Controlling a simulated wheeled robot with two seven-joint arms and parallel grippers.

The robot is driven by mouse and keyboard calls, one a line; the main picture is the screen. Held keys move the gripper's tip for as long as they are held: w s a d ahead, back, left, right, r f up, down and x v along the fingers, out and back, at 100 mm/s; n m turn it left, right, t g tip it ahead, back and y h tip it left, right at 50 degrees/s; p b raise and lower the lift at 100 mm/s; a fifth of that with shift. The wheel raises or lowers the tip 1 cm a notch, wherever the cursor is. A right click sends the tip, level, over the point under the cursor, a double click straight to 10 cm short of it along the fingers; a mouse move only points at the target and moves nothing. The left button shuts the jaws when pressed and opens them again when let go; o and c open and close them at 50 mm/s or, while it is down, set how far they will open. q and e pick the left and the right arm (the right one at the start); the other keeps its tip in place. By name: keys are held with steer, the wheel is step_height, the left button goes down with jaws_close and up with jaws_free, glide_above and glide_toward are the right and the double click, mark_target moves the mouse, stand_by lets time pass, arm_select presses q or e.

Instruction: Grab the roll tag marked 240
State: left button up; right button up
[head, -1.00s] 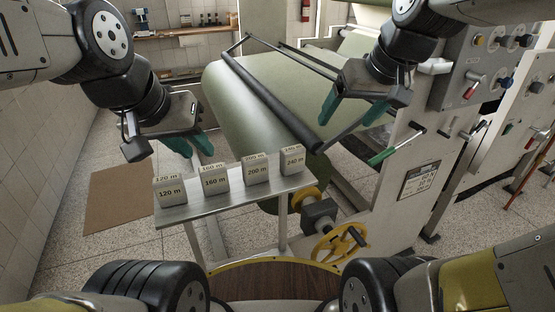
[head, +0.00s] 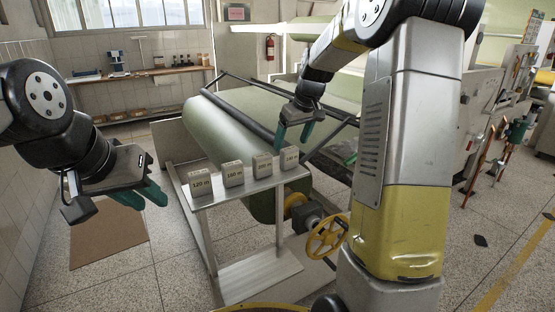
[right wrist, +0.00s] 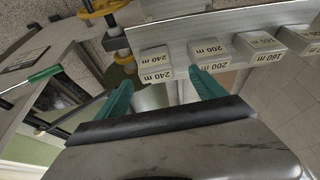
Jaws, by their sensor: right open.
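The roll tag marked 240 m (head: 290,157) is a small pale block at the right end of a narrow metal shelf (head: 244,188). It also shows in the right wrist view (right wrist: 155,59), just ahead of the fingertips. My right gripper (head: 293,137) is open and empty, its teal fingers above and behind the 240 tag. In the right wrist view its two fingers (right wrist: 163,80) are apart, with the tag beyond the gap. My left gripper (head: 146,197) hangs left of the shelf, away from the tags; its teal fingers look close together, and their gap is unclear.
Tags marked 200 m (head: 262,165), 160 m (head: 233,174) and 120 m (head: 201,184) stand left of the 240 tag. A large green paper roll (head: 225,135) lies behind the shelf. A yellow handwheel (head: 327,236) is below right of the shelf.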

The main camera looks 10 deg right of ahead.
mark_target(290, 148)
steer(key=x, duration=0.5)
steer(key=shift+w+d, duration=0.25)
steer(key=shift+d, duration=0.05)
steer(key=c, duration=1.5)
steer(key=shift+o, duration=0.2)
